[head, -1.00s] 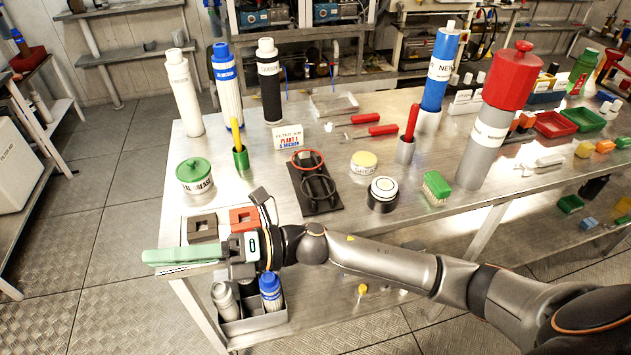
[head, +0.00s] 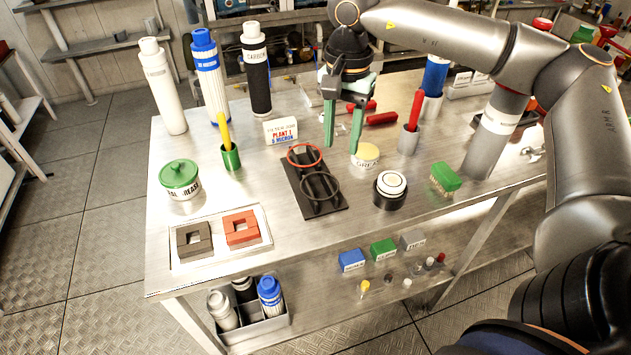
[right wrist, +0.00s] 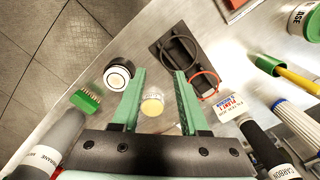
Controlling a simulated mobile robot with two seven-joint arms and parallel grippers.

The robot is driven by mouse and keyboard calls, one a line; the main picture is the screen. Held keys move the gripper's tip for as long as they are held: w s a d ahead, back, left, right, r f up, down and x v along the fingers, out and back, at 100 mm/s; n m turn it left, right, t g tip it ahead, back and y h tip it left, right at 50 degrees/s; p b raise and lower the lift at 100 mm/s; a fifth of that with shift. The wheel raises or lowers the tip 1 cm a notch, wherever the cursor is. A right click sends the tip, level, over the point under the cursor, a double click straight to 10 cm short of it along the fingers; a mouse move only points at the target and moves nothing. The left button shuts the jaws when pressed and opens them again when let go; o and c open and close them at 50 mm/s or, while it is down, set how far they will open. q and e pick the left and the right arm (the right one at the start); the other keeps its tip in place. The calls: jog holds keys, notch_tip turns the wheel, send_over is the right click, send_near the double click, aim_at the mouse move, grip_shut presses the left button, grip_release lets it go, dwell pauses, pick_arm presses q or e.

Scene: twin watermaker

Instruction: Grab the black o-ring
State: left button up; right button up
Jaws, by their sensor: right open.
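The black o-ring (head: 320,186) lies on a dark stand (head: 318,207) on the metal bench, in front of the red o-ring (head: 304,154). In the right wrist view the black o-ring (right wrist: 179,46) shows at the top, with the red o-ring (right wrist: 204,86) below it. My right gripper (head: 342,145) points down with its green fingers apart, behind and right of the black o-ring. Its fingers (right wrist: 158,76) hold nothing and are apart from the ring. My left gripper does not show.
A black and white round part (head: 390,188), a brush (head: 445,178) and a red-handled tool in a cup (head: 411,130) stand to the right. A sign (head: 281,131) stands behind the stand.

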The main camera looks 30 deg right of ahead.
send_over(337, 191)
notch_tip(337, 191, down, 6)
jog(key=shift+f+p, duration=0.4)
jog(key=shift+f, duration=2.65)
grip_shut()
